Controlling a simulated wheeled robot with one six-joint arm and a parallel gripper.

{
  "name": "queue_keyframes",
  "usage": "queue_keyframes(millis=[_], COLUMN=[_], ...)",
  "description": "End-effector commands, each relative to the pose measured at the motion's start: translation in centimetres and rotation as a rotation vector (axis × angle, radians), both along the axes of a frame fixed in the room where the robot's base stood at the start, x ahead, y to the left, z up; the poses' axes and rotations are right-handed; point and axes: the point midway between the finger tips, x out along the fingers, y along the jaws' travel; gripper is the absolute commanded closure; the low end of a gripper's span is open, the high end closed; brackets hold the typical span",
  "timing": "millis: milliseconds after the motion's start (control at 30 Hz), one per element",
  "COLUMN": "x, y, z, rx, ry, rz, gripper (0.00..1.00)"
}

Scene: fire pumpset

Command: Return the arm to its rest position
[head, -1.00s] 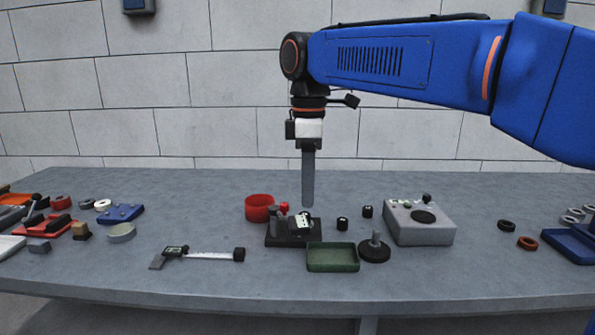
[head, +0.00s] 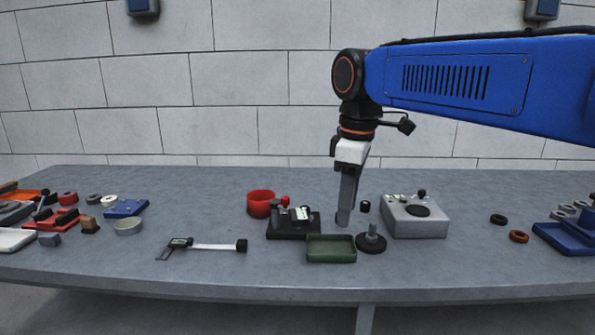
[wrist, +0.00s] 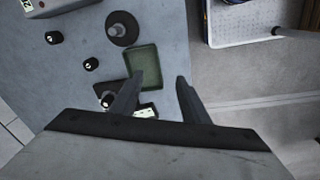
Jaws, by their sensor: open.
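My gripper (head: 345,218) hangs down from my blue arm over the bench, just left of the grey box with a round dark top. In the wrist view my gripper (wrist: 158,82) shows two dark fingers spread apart with nothing between them. Below it in that view are the green tray (wrist: 146,70) and part of the black fixture (wrist: 105,92), partly hidden by a finger. In the head view the green tray (head: 331,254) lies at the bench's front, in front of the black fixture (head: 290,228).
The grey box (head: 420,228) and a dark round base with a post (head: 371,240) stand close to the gripper. A red bowl (head: 261,202), a caliper (head: 205,246) and several parts at the left (head: 60,218) lie on the bench (head: 220,280). The air above is clear.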

Motion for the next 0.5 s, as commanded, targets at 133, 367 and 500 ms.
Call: queue_keyframes(millis=[133, 367, 500], x=[-2.3, -6.5, -9.4], y=[-4.0, -9.8, -12.8], z=[-1.9, -6.2, -9.3], rx=[0.029, 0.086, 0.125], ry=[-0.038, -0.105, -0.146], rz=[-0.168, -0.472, -0.655], gripper=[0.58, 0.58, 0.58])
